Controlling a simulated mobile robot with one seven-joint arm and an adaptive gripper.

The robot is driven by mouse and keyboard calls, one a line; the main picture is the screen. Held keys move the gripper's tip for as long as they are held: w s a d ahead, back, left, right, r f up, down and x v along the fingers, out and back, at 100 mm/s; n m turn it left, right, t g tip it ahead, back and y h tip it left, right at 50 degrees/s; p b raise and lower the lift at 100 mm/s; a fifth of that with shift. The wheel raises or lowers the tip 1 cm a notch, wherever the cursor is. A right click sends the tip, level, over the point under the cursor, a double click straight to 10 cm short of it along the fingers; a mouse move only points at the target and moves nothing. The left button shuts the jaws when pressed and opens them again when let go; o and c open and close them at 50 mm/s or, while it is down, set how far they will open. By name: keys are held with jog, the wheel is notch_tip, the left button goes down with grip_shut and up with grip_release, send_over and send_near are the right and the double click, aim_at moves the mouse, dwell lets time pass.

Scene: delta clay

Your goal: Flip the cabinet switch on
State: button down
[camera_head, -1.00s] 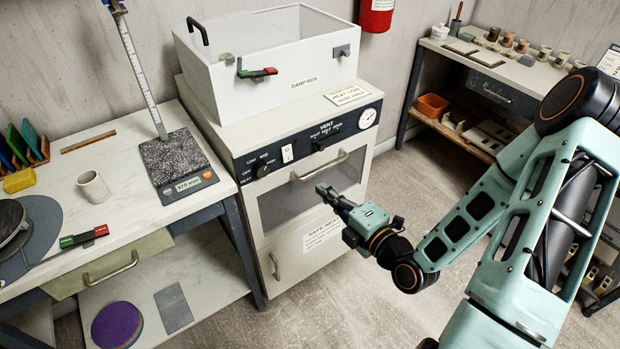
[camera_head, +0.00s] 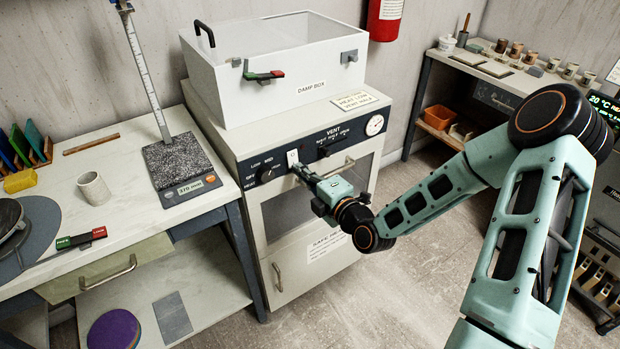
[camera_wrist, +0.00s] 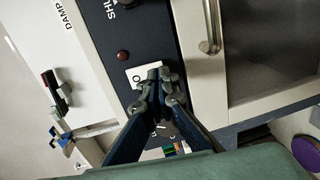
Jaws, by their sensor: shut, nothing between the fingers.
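The white cabinet (camera_head: 312,258) has a dark control panel (camera_head: 340,134) along its top front. The switch is a small white plate (camera_head: 292,157) on that panel, right of the heat knob. In the wrist view the switch plate (camera_wrist: 134,73) shows an "O" mark at one end, and my fingertips cover its other part. My gripper (camera_head: 297,169) is shut and empty, its tips right at the switch. It also shows in the wrist view (camera_wrist: 160,78). I cannot tell whether the tips touch the switch, and its rocker position is hidden.
A dark red lamp (camera_wrist: 122,55) sits beside the switch. A heat knob (camera_head: 266,175) is left of it and a vent lever (camera_head: 324,151) right. The oven door handle (camera_head: 338,170) sticks out below. The damp box (camera_head: 290,97) stands on top.

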jog(key=shift+w+a, duration=0.2)
jog(key=shift+f, duration=0.15)
jog(key=b, duration=0.4)
jog(key=shift+w+a+t+y, duration=0.15)
jog(key=shift+w+t+y, duration=0.15)
jog(key=shift+f, duration=0.15)
